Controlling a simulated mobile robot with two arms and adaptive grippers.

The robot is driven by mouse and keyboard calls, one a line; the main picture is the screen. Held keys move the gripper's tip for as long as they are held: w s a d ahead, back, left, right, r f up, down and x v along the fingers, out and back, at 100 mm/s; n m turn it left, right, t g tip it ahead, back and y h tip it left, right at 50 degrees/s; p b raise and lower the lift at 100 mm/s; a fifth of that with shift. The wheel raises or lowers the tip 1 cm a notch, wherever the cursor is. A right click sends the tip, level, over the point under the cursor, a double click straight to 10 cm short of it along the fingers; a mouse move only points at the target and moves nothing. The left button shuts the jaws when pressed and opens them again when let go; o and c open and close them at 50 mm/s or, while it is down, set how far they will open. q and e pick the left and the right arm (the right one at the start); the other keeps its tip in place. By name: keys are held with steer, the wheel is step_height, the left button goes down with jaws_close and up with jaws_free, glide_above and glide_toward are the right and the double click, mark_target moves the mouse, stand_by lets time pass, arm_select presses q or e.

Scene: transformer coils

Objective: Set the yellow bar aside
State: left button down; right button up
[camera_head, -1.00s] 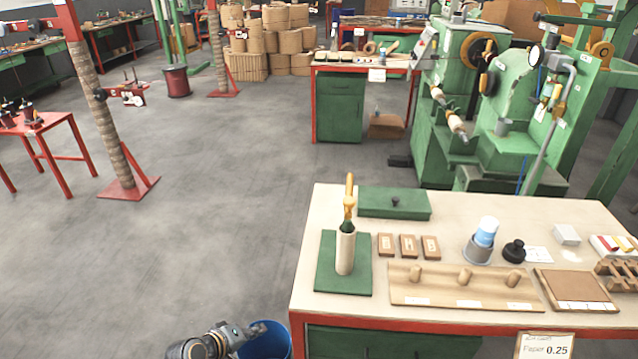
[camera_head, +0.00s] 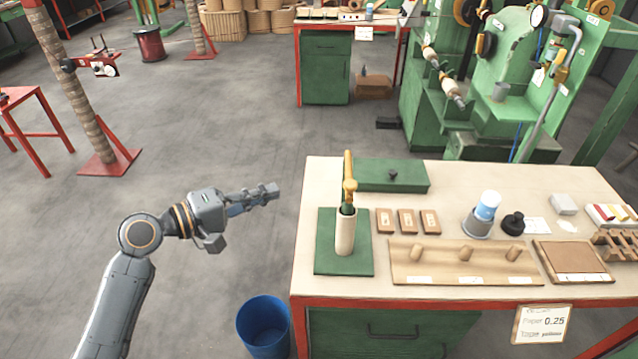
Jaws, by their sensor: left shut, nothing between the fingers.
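A yellow bar (camera_head: 348,170) stands upright at the top of a cream cylinder (camera_head: 345,233), with a dark green piece between them. The cylinder stands on a green mat (camera_head: 328,255) at the left end of the workbench (camera_head: 320,172). My left gripper (camera_head: 272,190) is shut and empty. It hangs over the floor just left of the bench, apart from the bar and pointing right. My right gripper is out of view.
A green lidded box (camera_head: 410,176) lies behind the mat. Small wooden blocks (camera_head: 407,221) and a pegged wooden board (camera_head: 440,266) lie to its right. A blue bin (camera_head: 263,325) stands on the floor beside the bench.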

arm_select(q)
steer(key=s+d+p+x, duration=0.1)
steer(key=p+x, duration=0.3)
steer(key=x, duration=0.8)
steer(key=shift+s+d+f+p, duration=0.25)
steer(key=shift+s+d+p, duration=0.1)
steer(key=shift+d, duration=0.25)
